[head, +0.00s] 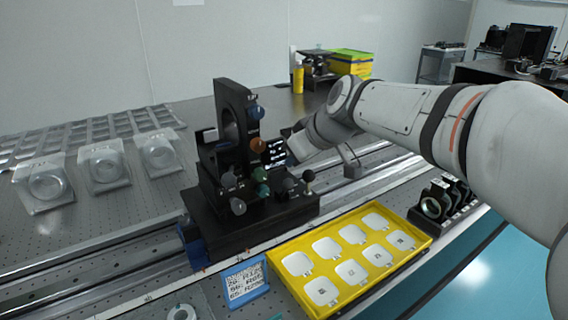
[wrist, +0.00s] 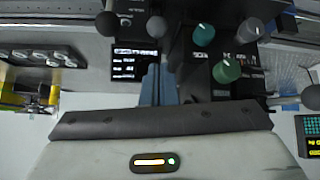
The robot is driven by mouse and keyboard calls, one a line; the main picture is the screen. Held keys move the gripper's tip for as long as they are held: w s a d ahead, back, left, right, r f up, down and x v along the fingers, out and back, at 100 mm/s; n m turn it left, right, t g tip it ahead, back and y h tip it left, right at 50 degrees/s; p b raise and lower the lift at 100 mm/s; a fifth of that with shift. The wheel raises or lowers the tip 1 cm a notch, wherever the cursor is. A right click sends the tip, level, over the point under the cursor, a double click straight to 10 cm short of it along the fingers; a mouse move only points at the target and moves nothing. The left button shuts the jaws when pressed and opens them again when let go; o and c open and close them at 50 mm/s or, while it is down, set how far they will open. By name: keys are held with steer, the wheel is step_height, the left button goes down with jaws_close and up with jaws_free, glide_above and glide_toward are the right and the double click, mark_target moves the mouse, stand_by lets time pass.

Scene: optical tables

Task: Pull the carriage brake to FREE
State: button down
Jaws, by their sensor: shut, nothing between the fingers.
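The black carriage (head: 250,215) sits on the long rail, with an upright ring mount and several coloured knobs. A lever with a dark ball end (head: 309,176) stands at its right side; I cannot tell whether this is the brake. No FREE marking is readable. My gripper (head: 291,150) is just right of the carriage, its fingertips mostly hidden in the head view. In the wrist view, the narrow fingers (wrist: 158,84) are together and empty, pointing at the carriage between a small lit display (wrist: 136,60) and green knobs (wrist: 226,71). Dark ball knobs (wrist: 107,23) show at upper left.
A yellow tray (head: 424,238) of white pads lies in front of the carriage. A blue-framed label card (head: 245,281) stands left of it. Black optic holders (head: 440,200) are at right. Bagged round optics (head: 105,170) lie at left. The rail (head: 130,245) runs past the carriage.

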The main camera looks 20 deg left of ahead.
steer(key=shift+s+d+r, duration=0.45)
steer(key=shift+d, duration=0.25)
steer(key=shift+s+d+r, duration=0.4)
steer(key=shift+d+r, duration=0.05)
steer(key=shift+d, duration=0.25)
